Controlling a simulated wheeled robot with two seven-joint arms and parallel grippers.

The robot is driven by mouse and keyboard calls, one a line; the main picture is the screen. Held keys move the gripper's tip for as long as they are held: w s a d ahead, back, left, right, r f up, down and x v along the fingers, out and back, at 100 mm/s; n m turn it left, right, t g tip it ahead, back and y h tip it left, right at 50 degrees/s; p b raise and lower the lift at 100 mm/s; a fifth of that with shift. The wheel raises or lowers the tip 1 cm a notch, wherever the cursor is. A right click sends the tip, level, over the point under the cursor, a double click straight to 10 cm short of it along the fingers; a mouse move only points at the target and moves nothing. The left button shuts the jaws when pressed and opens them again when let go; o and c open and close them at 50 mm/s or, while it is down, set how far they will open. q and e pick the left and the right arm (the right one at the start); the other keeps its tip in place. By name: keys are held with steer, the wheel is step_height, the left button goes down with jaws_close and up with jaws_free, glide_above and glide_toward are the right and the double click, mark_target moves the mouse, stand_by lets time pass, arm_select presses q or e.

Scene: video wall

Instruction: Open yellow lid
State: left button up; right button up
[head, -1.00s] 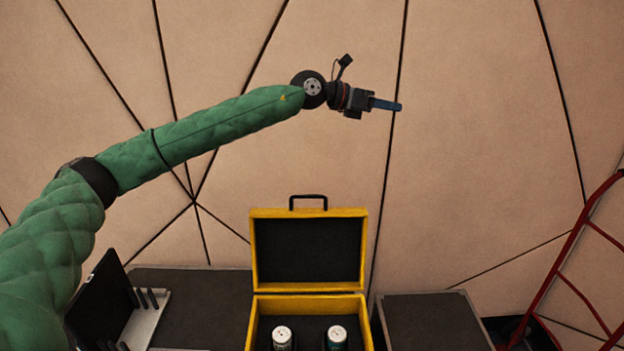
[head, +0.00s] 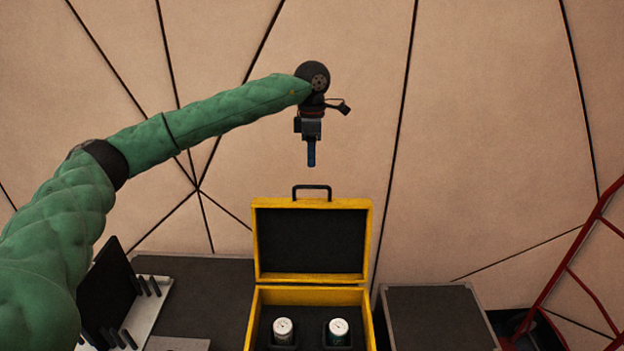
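The yellow lid (head: 262,245) stands upright and open at the back of the yellow case (head: 309,296). Its inside is dark and a black handle (head: 311,188) sits on its top edge. My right gripper is out of view.
A dark flat surface (head: 200,290) lies left of the case, with a black panel on a light base (head: 145,305) at its left. A dark-topped box (head: 435,315) stands right of the case. A red tubular frame (head: 565,275) is at far right.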

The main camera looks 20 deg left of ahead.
arm_select(q)
steer(key=shift+s+d+f+b, duration=0.1)
steer(key=shift+s+f+b, duration=0.1)
steer(key=shift+f, duration=1.75)
steer(key=shift+s+f+b, duration=0.15)
steer(key=shift+f+b, duration=0.05)
steer(key=shift+f, duration=1.7)
jaws_close()
